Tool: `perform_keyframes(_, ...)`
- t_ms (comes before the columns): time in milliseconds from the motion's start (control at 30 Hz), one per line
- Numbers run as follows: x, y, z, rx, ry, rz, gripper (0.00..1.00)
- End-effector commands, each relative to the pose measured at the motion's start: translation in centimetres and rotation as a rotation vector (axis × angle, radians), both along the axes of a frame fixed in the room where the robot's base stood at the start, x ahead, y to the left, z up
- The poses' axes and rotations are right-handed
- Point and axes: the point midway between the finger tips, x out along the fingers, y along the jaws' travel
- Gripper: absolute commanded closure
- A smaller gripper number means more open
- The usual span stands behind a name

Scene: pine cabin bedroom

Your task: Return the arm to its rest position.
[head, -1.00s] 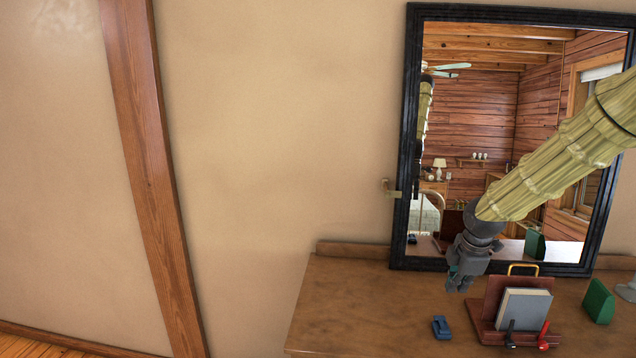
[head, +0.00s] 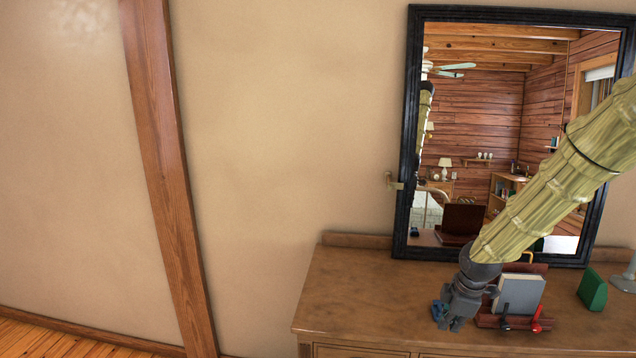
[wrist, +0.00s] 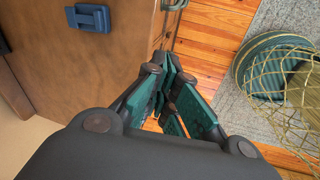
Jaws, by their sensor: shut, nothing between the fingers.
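My arm (head: 560,180) reaches in from the upper right of the head view, wrapped in a straw-coloured ribbed cover. My gripper (head: 447,322) hangs over the left part of the wooden dresser (head: 370,290), left of the book stand. In the wrist view my gripper (wrist: 168,100) has its teal-padded fingers drawn together with nothing between them. It points down past the dresser's edge towards the wood floor (wrist: 205,45). In the head view it covers part of a small blue object.
The blue object (wrist: 88,17) lies on the dresser top. A grey book (head: 520,293) rests on a red-brown stand (head: 488,320), with a green block (head: 592,290) to its right. A black-framed mirror (head: 403,140) stands behind. A netted green round thing (wrist: 270,60) is on a grey rug (wrist: 225,80).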

Motion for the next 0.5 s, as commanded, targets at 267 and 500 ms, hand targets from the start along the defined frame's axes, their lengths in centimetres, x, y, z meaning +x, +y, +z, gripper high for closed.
perform_keyframes(267, -5.3, 4.1, -10.7, 0.094, 0.067, -0.208, 1.00)
perform_keyframes(500, -13.0, 7.4, -20.5, 0.166, 0.138, -0.486, 1.00)
